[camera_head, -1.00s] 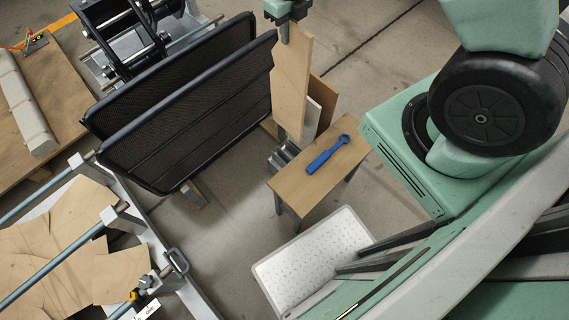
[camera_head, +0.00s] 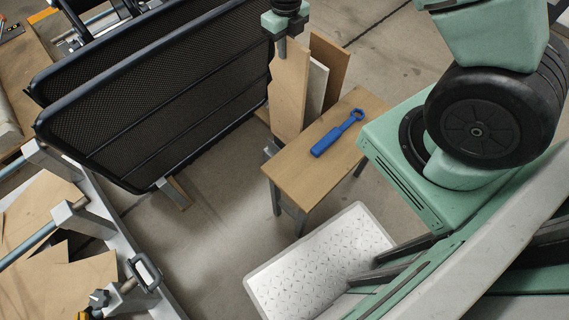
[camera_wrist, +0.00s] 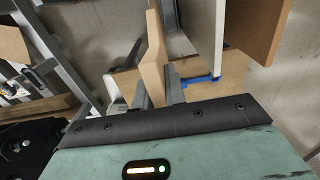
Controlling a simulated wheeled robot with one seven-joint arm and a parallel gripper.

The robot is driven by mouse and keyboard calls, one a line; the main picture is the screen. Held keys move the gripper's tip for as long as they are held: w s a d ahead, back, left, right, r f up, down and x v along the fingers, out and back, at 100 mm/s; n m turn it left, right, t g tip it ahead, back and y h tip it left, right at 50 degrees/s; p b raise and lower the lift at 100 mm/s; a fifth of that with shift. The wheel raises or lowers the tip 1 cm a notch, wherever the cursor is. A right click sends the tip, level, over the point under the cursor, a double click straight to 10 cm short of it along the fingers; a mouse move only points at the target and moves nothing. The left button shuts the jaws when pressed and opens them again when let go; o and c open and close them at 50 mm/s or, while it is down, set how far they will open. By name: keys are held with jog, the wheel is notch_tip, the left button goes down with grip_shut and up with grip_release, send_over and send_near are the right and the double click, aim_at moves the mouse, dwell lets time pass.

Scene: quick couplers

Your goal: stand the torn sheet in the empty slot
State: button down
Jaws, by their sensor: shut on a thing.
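The torn sheet (camera_head: 289,95) is a tall, light wooden board with an uneven top edge. My gripper (camera_head: 282,46) is shut on its upper part and holds it upright. In the wrist view the sheet (camera_wrist: 153,65) shows nearly edge-on between the two fingers (camera_wrist: 160,92). A pale board (camera_head: 316,88) and a brown board (camera_head: 329,68) stand beside it, to its right. Grey metal rack parts (camera_head: 270,148) show low behind the small table. The sheet's lower edge is near them, partly hidden by the table, and I cannot tell whether it is inside a slot.
A small wooden table (camera_head: 300,180) with a blue ring wrench (camera_head: 338,133) stands just in front. Large black mesh panels (camera_head: 150,95) stand close on the left. A metal frame with scrap sheets (camera_head: 75,285) lies lower left. Bare floor lies between the frame and the table.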

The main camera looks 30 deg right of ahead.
aim_at(285, 81)
notch_tip(285, 81, down, 12)
jog(key=b, duration=0.3)
jog(key=shift+f, duration=0.3)
jog(key=c, duration=1.5)
grip_release()
jog(key=shift+o, duration=0.2)
